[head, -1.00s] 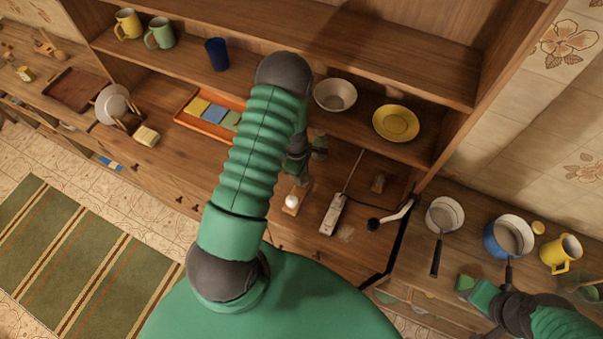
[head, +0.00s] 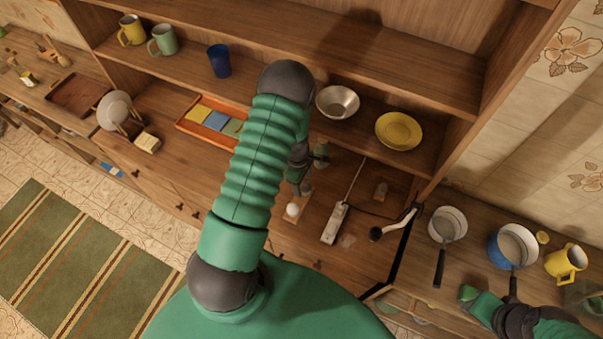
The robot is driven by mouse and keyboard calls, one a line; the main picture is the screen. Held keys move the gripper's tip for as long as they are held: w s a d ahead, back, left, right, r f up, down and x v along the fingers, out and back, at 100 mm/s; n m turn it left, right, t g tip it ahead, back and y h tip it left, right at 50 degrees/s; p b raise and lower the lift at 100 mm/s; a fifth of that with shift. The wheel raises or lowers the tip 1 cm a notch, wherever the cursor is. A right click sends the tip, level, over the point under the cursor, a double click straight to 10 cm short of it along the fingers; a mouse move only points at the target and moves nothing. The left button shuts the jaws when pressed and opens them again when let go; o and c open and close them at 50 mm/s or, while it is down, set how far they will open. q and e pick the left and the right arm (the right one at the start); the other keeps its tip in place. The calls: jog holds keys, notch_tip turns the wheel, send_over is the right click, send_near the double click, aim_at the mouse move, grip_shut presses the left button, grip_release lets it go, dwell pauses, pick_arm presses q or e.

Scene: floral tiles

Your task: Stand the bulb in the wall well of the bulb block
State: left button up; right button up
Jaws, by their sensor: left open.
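The white round bulb (head: 292,210) shows on the wooden counter, at the near end of a narrow light-wood block (head: 303,199), which looks like the bulb block. Its wells are too small to make out, and I cannot tell whether the bulb is in one. My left gripper (head: 302,180) is open, just beyond the bulb over the block's far end, partly hidden by my green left arm. I see nothing in it, and a gap shows between it and the bulb. My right gripper (head: 472,296) is at the lower right, away from the bulb; its jaws are unclear.
Pans stand right.

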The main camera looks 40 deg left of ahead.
pick_arm(q)
notch_tip(320, 180, up, 16)
jog(key=a+b, duration=0.1)
jog(key=shift+s+b, duration=0.35)
jog(key=shift+a, duration=0.15)
jog(key=shift+f, duration=0.1)
